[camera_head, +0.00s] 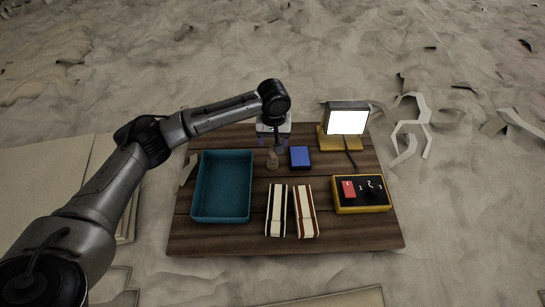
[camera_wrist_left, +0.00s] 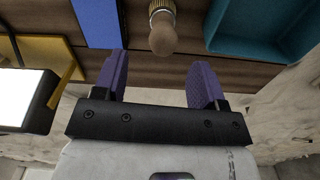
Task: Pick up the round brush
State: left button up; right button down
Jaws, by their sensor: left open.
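The round brush (camera_head: 272,158) stands on the wooden table between the teal tray and the blue block. It has a brown rounded tip and a brass-coloured band. In the left wrist view the brush (camera_wrist_left: 162,34) is just beyond the fingertips, roughly centred between them. My left gripper (camera_head: 273,143) is behind the brush at the table's far side, with purple fingers. In the left wrist view my left gripper (camera_wrist_left: 160,80) is open with nothing between its fingers. My right gripper is in neither view.
The teal tray (camera_head: 195,196) is left of the brush, the blue block (camera_head: 300,157) right. Two striped folded cloths (camera_head: 277,211) (camera_head: 305,211) lie in front. A lit lamp (camera_head: 347,122) and a yellow switch box (camera_head: 361,194) stand at the right. Bare wood separates the objects.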

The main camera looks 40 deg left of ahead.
aim_at(272, 148)
pick_arm(q)
jog(key=shift+f, duration=0.65)
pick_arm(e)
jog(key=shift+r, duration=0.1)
pick_arm(q)
jog(key=f, duration=0.1)
jog(key=f+p, duration=0.1)
jog(key=f, duration=0.2)
jog(key=shift+s, duration=0.3)
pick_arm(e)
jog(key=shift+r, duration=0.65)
pick_arm(q)
jog(key=shift+f, duration=0.7)
jog(key=c, duration=1)
